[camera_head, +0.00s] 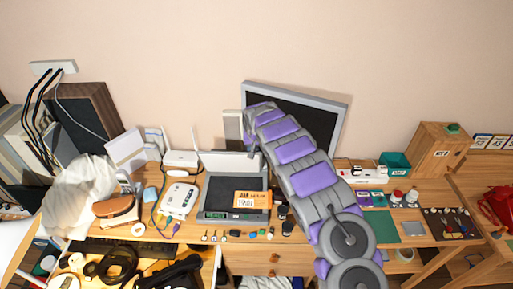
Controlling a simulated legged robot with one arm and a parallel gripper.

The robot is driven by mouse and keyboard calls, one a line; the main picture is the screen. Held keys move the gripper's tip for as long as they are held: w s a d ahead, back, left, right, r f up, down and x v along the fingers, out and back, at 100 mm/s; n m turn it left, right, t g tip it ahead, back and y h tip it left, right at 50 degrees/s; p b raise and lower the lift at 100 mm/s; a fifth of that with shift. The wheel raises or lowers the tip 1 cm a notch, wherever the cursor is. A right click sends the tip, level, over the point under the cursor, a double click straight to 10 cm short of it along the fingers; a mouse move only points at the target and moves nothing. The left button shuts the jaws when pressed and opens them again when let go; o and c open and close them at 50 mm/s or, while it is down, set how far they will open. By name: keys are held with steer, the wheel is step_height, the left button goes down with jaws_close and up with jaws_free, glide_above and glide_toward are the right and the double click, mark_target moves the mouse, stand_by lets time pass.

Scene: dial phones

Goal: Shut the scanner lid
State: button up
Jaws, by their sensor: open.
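The scanner (208,204) sits on the wooden desk with a dark flat bed. Its pale lid (228,161) stands raised along the back edge. An orange-and-white labelled card or box (252,199) appears to lie over the right part of the bed. My arm reaches in from the lower right and bends down behind the scanner. My gripper (253,151) is open, small in view, at the right end of the raised lid. I cannot tell whether it touches the lid.
A monitor (335,125) stands behind my arm. A white router (180,158) and a white device (179,200) are left of the scanner. Small items line the desk in front. A teal bin (396,163) and wooden cabinet (438,150) stand right.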

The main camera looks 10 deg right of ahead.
jaws_close()
stand_by(0.5)
